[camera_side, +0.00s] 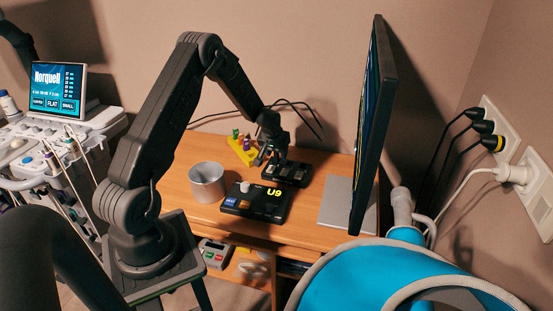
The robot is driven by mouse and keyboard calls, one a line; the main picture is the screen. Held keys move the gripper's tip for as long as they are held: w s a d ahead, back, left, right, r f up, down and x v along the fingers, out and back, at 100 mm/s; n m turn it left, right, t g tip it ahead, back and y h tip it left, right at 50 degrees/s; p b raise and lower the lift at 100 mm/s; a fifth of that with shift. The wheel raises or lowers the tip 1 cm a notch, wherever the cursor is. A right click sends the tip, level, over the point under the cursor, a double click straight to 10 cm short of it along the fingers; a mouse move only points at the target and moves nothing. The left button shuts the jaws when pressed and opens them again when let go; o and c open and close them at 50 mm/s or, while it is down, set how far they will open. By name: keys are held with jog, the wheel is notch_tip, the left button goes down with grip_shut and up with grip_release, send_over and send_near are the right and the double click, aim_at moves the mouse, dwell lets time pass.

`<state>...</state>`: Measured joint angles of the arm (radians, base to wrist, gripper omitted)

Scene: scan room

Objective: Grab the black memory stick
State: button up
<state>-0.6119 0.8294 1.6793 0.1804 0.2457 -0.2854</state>
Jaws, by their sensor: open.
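A yellow holder (246,157) stands on the wooden desk, with several small upright pieces in it, one of them green-topped. I cannot pick out the black memory stick for sure; it may be among these pieces or hidden by my gripper. My gripper (272,160) is open, just right of the yellow holder and over the back left part of a black tray (297,184). The tray's contents are dark and too small to tell. I cannot tell whether the fingers touch anything.
A grey metal cup (207,184) and a black box marked U9 (244,208) stand in front on the desk (178,185). A monitor (372,125) rises at the right. Black cables lie behind the holder. A blue chair (370,275) is at the front right.

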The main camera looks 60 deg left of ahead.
jog(key=shift+c, duration=0.3)
grip_shut()
jog(key=shift+r, duration=0.15)
